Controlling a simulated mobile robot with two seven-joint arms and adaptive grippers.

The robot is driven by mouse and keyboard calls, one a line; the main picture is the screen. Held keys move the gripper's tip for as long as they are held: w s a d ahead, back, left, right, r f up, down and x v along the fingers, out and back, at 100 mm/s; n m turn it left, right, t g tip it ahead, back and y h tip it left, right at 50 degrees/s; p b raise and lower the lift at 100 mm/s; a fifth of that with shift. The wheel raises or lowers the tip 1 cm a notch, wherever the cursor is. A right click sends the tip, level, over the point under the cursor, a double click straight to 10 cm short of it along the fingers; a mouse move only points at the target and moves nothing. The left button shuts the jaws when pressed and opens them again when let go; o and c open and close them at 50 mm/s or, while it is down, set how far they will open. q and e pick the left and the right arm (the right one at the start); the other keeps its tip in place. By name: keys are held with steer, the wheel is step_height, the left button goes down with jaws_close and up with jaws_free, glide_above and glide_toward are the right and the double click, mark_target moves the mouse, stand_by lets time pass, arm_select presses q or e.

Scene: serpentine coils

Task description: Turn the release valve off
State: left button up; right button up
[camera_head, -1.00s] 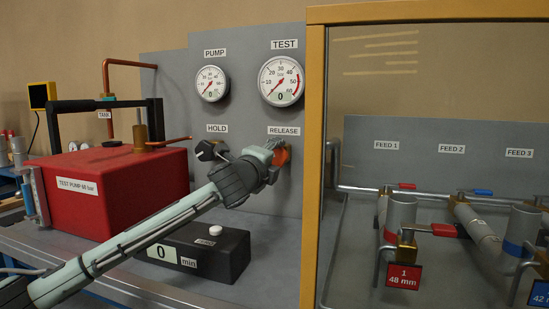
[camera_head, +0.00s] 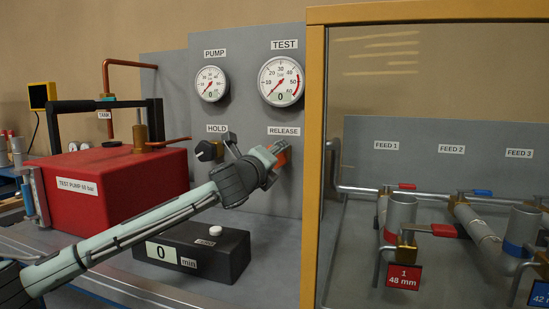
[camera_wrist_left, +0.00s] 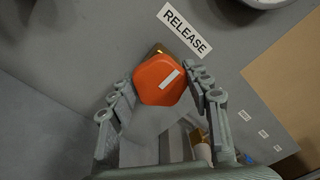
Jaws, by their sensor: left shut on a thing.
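The release valve is an orange knob (camera_head: 282,154) on the grey panel, under the RELEASE label (camera_head: 283,131). In the left wrist view the knob (camera_wrist_left: 160,80) shows a white mark on its face, tilted relative to the label (camera_wrist_left: 184,28). My left gripper (camera_head: 276,152) is at the knob, and in the wrist view its fingers (camera_wrist_left: 162,92) are on both sides of it, shut on it. The gripper hides part of the knob in the head view. My right gripper is not in view.
A black HOLD knob (camera_head: 208,150) is left of the release valve. The TEST gauge (camera_head: 281,81) and PUMP gauge (camera_head: 211,84) both read 0. A yellow frame post (camera_head: 313,160) stands close right of the valve. A black timer box (camera_head: 225,256) sits below my arm.

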arm_select(q)
steer(key=o, duration=1.2)
steer(key=shift+c, duration=0.2)
steer(key=v, duration=1.2)
steer(key=x, duration=1.2)
